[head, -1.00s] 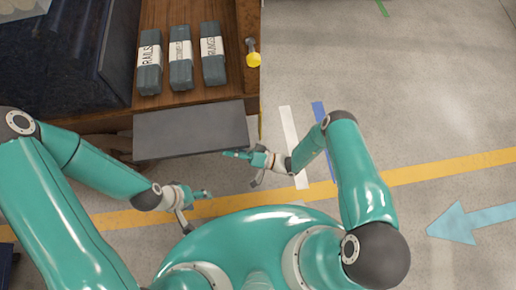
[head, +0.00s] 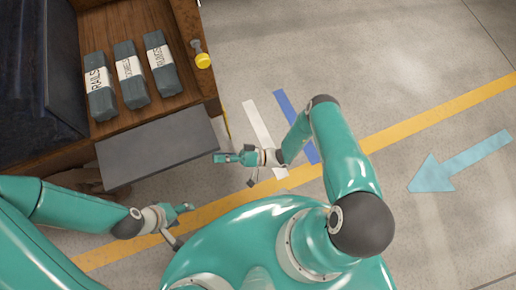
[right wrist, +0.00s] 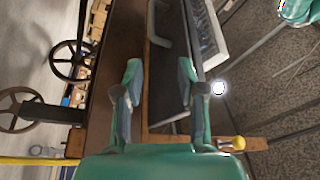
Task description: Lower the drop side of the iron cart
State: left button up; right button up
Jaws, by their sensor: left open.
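A wooden bed (head: 158,110) at the upper left in the head view has a flat dark grey panel (head: 158,148) along its near edge. A yellow knob (head: 203,61) on a short metal stem sits by the bed's right edge; it also shows in the right wrist view (right wrist: 238,143). I cannot tell for sure which part is the cart's drop side. My right gripper (head: 222,158) is just right of the panel, apart from it in the picture; its fingers (right wrist: 158,85) are spread with nothing gripped. My left gripper (head: 184,208) is open and empty, below the panel.
Spoked dark wheels (right wrist: 75,60) show in the right wrist view. The floor to the right is clear, with a yellow line (head: 420,121) and blue arrow (head: 455,163).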

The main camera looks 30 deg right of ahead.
jog(key=b+v, duration=0.3)
jog(key=v, duration=1)
jog(key=shift+f+b, duration=0.15)
jog(key=shift+b, duration=0.15)
dwell(0.5)
jog(key=shift+w+d, duration=0.15)
dwell(0.3)
